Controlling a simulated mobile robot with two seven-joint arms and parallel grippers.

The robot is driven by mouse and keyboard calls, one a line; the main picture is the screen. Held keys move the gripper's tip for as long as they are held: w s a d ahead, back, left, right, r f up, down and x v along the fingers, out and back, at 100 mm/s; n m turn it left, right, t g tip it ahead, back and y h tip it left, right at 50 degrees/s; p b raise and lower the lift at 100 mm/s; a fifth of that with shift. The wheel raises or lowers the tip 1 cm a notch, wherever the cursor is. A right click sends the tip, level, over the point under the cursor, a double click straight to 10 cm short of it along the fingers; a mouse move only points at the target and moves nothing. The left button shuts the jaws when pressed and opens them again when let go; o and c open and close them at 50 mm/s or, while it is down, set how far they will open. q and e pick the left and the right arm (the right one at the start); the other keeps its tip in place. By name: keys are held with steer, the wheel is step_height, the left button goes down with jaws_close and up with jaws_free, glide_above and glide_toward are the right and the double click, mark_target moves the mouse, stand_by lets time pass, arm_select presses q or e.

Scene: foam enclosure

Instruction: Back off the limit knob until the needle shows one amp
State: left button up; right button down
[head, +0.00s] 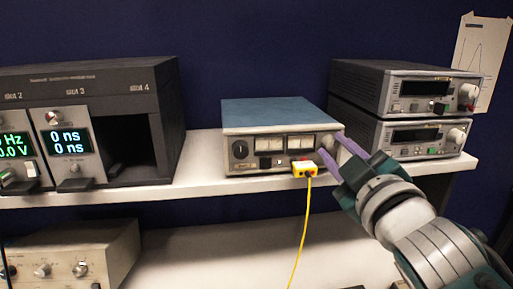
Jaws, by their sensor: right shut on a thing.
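The power supply (283,114) with a blue top stands on the white shelf. Its front has two pale meters, the left meter (271,143) and the right meter (300,142). Their needles are too small to read. My right gripper (331,147) reaches in from the lower right, its purple fingers at the right end of the front panel. It is shut on the limit knob there, which the fingers mostly hide. A dark round control (240,149) shows at the panel's left end. My left gripper is not in view.
A yellow plug (304,169) sits at the panel's lower edge, its yellow cable hanging past the shelf (205,165) edge. Two stacked instruments (395,112) stand right, close behind my gripper. A dark module rack (150,95) stands left. Bare shelf separates rack and supply.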

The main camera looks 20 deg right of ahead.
steer(key=shift+f, duration=0.1)
stand_by(0.5)
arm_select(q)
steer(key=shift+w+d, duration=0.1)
arm_select(e)
steer(key=c, duration=0.6)
jaws_free()
